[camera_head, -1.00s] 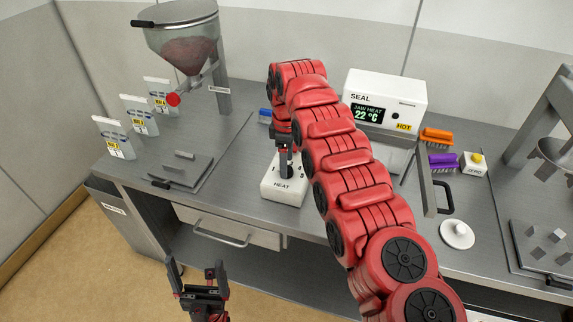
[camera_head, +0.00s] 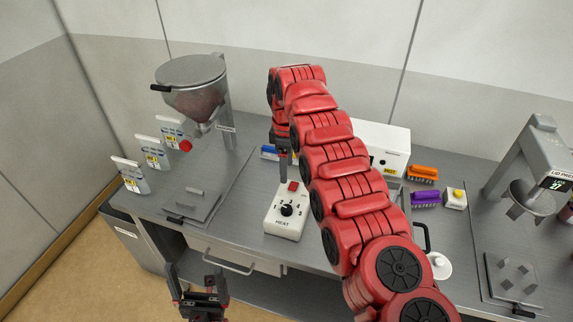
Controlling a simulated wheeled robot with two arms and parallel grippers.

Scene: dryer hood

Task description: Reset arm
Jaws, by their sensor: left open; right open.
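My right arm reaches in from the lower right as a large red arm across the middle of the view. Its gripper (camera_head: 283,168) points down just behind the white HEAT box (camera_head: 284,228); it is seen edge-on, nothing shows in it, and it appears clear of the knob. The HEAT box has a black dial (camera_head: 287,210) and a red button (camera_head: 293,186) on top. My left gripper (camera_head: 196,280) is open and empty at the bottom left, in front of the bench and away from everything on it.
A hopper (camera_head: 193,80) and several white pouches stand at the back left. A white sealer (camera_head: 388,140), partly hidden by my arm, stands behind it. Orange and purple brushes (camera_head: 426,199) and a press stand (camera_head: 530,170) are on the right. The bench has a drawer (camera_head: 230,256) in front.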

